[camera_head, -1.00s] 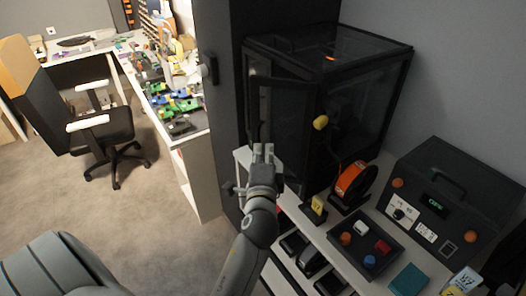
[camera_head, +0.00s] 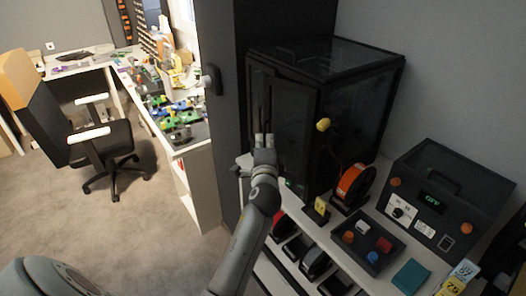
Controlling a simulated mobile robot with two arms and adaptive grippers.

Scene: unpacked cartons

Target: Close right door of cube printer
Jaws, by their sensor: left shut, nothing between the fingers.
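The cube printer (camera_head: 352,67) is a dark box with see-through panels, on the white shelf unit right of centre. Its right door (camera_head: 293,125) is a dark framed panel on the front face, close to the front frame; I cannot tell whether a small gap remains. My left gripper (camera_head: 264,139) is shut and empty, in front of the door's lower left part. I cannot tell whether its tips touch the door. My right gripper is not in view.
An orange spool (camera_head: 355,182), a dark tray (camera_head: 368,243) with coloured blocks and a black control box (camera_head: 450,195) stand right of the printer. A dark pillar (camera_head: 220,90) stands at its left. Open carpet (camera_head: 150,225) lies at the left.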

